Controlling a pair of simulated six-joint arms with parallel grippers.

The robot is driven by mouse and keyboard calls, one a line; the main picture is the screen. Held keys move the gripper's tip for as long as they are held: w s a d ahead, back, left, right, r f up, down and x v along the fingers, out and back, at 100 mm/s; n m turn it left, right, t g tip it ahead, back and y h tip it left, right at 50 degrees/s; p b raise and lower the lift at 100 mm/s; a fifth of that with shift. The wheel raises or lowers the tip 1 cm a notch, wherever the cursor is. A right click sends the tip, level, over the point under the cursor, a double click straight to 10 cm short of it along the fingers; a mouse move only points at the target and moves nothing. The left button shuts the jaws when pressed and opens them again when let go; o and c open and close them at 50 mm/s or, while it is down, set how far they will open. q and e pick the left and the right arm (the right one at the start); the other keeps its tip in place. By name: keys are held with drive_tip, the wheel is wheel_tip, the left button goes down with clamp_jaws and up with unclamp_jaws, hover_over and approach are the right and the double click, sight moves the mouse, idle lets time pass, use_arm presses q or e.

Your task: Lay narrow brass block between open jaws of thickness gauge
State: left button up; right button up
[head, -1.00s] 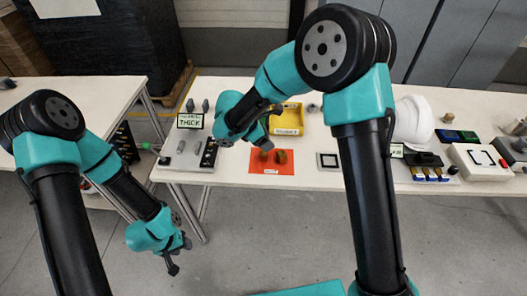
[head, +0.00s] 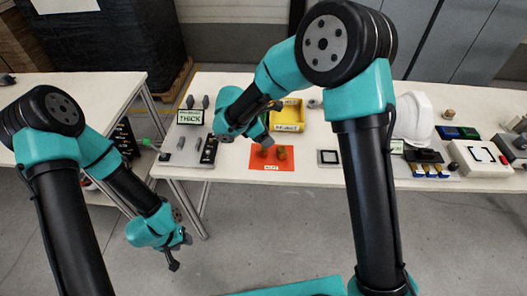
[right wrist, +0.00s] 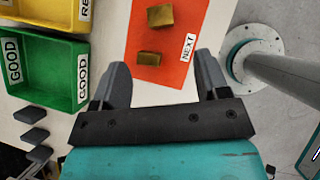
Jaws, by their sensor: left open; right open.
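Two brass blocks lie apart on an orange mat (right wrist: 180,55) labelled NEXT; the mat also shows in the head view (head: 263,165). In the right wrist view the narrower-looking block (right wrist: 149,58) is nearer my fingers, and the larger block (right wrist: 160,15) is farther off. My right gripper (right wrist: 162,82) is open and empty, its fingers short of the blocks. My left gripper (head: 176,252) is open, low in front of the table, away from everything. The thickness gauge (head: 187,150) seems to be the grey plate near the THICK sign (head: 191,117); its jaws are too small to make out.
A yellow bin (head: 291,114) stands behind the mat; a green GOOD bin (right wrist: 45,65) shows in the right wrist view. A black-framed square (head: 328,157), a white helmet shell (head: 413,118) and a white box device (head: 480,158) stand to the right. Table is bare between mat and framed square.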

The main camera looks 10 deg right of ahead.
idle(0.3)
wheel_tip(320, 180, up, 6)
drive_tip(key=m+g+y, duration=0.1)
drive_tip(key=m+y, duration=0.2)
drive_tip(key=y, duration=0.3)
hover_over(263, 149)
drive_tip(key=shift+d+r, duration=0.1)
wheel_tip(263, 149, down, 11)
drive_tip(key=shift+f, duration=0.6)
